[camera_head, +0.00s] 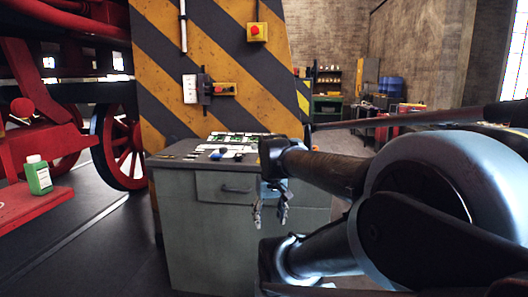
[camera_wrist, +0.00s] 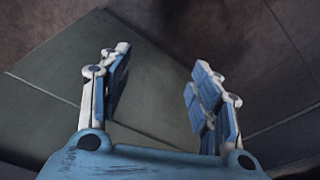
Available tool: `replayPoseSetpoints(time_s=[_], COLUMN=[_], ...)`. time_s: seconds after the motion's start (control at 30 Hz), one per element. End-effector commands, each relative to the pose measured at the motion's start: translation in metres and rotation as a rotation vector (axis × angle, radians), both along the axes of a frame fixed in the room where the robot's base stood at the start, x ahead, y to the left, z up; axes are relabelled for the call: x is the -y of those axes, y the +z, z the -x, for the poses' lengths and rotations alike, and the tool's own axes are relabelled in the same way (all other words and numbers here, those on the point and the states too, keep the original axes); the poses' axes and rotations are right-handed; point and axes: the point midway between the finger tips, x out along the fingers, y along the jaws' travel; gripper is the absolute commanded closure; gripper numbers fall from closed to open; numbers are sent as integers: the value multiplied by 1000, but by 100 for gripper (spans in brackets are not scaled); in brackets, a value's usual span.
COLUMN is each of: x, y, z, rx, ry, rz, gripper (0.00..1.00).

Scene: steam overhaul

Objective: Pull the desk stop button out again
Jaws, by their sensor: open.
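The desk (camera_head: 180,215) is a grey-green cabinet with a drawer, standing before a striped panel. Its top carries a control panel (camera_head: 238,146) with white and green parts and a blue knob (camera_head: 216,154). I cannot pick out a stop button on the desk top for sure. A yellow box with a red button (camera_head: 256,31) is on the striped panel above, and a smaller yellow box with red (camera_head: 223,89) is below it. My gripper (camera_head: 270,212) hangs fingers down in front of the drawer, below the desk top. In the wrist view its fingers (camera_wrist: 162,65) are apart with nothing between.
The yellow-and-black striped panel (camera_head: 165,65) rises behind the desk. A red wheel (camera_head: 122,147) and red machinery stand at left, with a green bottle (camera_head: 38,175) on a red ledge. The floor (camera_head: 100,250) left of the desk is clear.

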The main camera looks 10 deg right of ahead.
Motion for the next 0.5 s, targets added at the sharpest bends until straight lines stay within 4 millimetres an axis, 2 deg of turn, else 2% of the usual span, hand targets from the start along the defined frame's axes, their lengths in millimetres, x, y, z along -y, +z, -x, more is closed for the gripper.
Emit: replayPoseSetpoints(time_s=[0.03,0.1,0.5], x=[1,3,16], y=[20,43,164], z=[-13,-30,-132], rx=[-7,-16,-72], ry=[11,31,145], rz=[2,7,22], gripper=[43,43,43])
